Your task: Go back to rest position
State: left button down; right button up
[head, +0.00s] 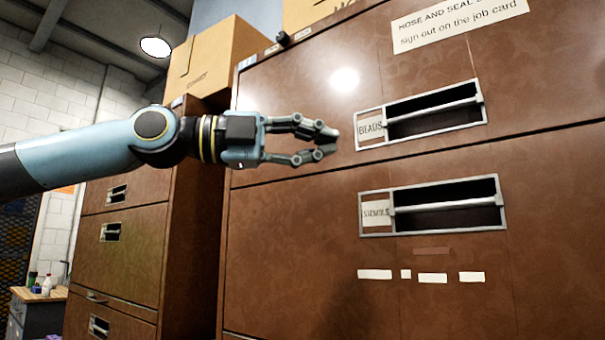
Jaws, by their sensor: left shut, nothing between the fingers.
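My left gripper (328,141) reaches in from the left in the head view, held up in front of a brown metal cabinet (290,240). Its fingertips are together with nothing between them. They point right, just left of the upper drawer's label and recessed handle (435,108), and look apart from it. A second drawer handle (433,205) is below and to the right. Both drawers look closed. My right gripper is not in view.
Another brown cabinet (130,250) stands behind at left, with a cardboard box (210,60) on top. A small workbench with bottles (40,290) is at the lower left. A paper sign (460,22) is on the cabinet's upper face. White strips (432,278) are on its lower face.

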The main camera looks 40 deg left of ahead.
pick_arm(q)
jog(key=b+v, duration=0.2)
jog(key=b, duration=0.3)
jog(key=shift+s+a, duration=0.1)
